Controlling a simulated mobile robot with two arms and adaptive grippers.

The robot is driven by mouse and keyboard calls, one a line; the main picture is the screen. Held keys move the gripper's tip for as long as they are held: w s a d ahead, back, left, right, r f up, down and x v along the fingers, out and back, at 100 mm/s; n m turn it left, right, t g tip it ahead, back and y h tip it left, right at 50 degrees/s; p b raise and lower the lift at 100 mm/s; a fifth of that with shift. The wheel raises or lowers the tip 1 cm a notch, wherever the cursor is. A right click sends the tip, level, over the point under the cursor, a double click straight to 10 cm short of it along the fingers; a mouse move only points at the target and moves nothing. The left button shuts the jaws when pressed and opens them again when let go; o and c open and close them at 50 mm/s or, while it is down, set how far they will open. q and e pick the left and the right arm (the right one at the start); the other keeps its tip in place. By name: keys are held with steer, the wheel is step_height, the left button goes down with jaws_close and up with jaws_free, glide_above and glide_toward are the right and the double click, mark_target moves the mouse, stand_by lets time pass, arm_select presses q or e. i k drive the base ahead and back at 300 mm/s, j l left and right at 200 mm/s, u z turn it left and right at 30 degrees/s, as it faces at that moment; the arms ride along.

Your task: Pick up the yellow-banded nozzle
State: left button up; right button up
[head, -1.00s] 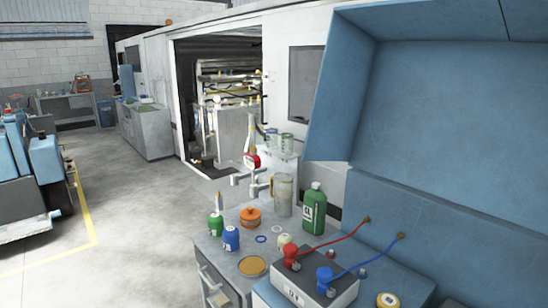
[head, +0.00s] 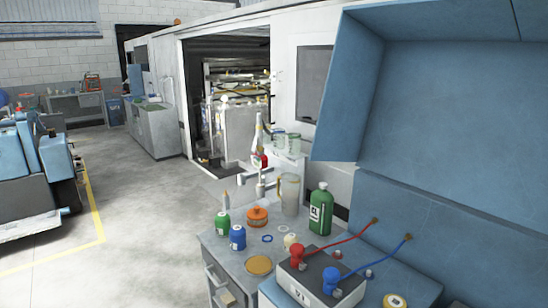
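I cannot make out a nozzle with a yellow band for certain. A slim pale, tapered object with an orange-yellow tint (head: 258,132) stands above a small red part (head: 259,161) behind the grey workbench; it is too small to tell what it is. A green bottle with a pointed pale spout (head: 223,222) and a blue container (head: 237,237) stand at the bench's left. Neither of my grippers shows in the head view.
The grey bench top (head: 222,256) also holds an orange pot (head: 257,216), a clear jug (head: 289,194) and a large green bottle (head: 320,209). A battery (head: 318,274) with red and blue clamps is in front. Open floor (head: 140,220) lies left.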

mark_target(264, 163)
steer(key=i+j, duration=0.1)
steer(key=j, duration=0.2)
steer(key=i+j+u, duration=0.15)
steer(key=j, duration=0.2)
steer(key=i+j, duration=0.1)
steer(key=j, duration=0.2)
steer(key=i+j+u, duration=0.25)
steer(key=i+j, duration=0.15)
steer(key=i+j+u, duration=0.2)
steer(key=i, duration=0.35)
steer(key=i+j+u, duration=0.25)
steer(key=i, duration=0.25)
steer(key=i+j+u, duration=0.2)
steer(key=i, duration=0.3)
steer(key=i+z, duration=0.75)
steer(key=i+j+z, duration=0.35)
steer(key=i+l, duration=0.1)
steer(key=i, duration=0.05)
